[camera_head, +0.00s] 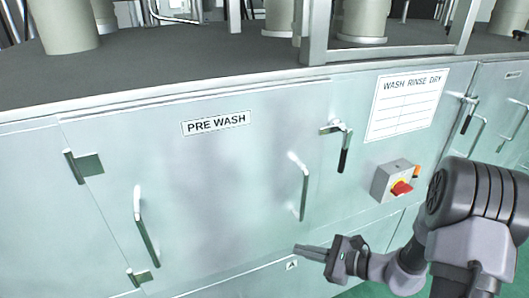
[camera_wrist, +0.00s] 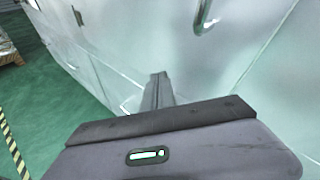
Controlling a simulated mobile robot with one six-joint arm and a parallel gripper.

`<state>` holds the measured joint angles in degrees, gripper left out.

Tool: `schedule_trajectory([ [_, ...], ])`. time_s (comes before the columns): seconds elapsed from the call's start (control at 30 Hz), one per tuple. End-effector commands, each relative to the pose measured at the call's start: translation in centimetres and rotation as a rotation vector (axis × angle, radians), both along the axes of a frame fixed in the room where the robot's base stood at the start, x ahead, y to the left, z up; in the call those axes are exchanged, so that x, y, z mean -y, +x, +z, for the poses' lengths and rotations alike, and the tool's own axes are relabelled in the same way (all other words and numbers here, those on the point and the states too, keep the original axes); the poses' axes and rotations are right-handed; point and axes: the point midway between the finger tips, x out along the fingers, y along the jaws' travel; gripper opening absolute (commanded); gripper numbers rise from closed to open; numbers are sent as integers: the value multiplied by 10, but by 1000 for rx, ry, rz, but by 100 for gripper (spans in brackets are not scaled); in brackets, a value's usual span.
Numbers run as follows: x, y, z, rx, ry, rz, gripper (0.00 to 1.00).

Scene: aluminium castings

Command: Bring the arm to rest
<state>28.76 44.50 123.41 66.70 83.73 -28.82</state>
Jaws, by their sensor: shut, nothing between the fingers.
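My gripper (camera_head: 298,250) is at the lower middle right of the head view, in front of the pale metal cabinet. Its fingers are closed together and point left, with nothing between them. In the wrist view the shut fingers (camera_wrist: 158,92) point away from the camera along the cabinet face. My arm comes in from the right edge of the head view. I cannot tell exactly how far the fingertips are from the panel.
The PRE WASH door (camera_head: 225,180) has handles, one (camera_head: 146,228) at left and one (camera_head: 301,186) above my gripper. A latch lever (camera_head: 344,148) and a red-knobbed switch box (camera_head: 394,181) stick out nearby. Green floor (camera_wrist: 48,92) is free at left in the wrist view.

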Motion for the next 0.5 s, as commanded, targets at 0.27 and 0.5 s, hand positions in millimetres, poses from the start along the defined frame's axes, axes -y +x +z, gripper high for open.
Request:
schedule_trajectory([
  [0.27,-76,-150,135,292,-722,707,0],
  [0.5,-38,-216,178,581,-1340,871,0],
])
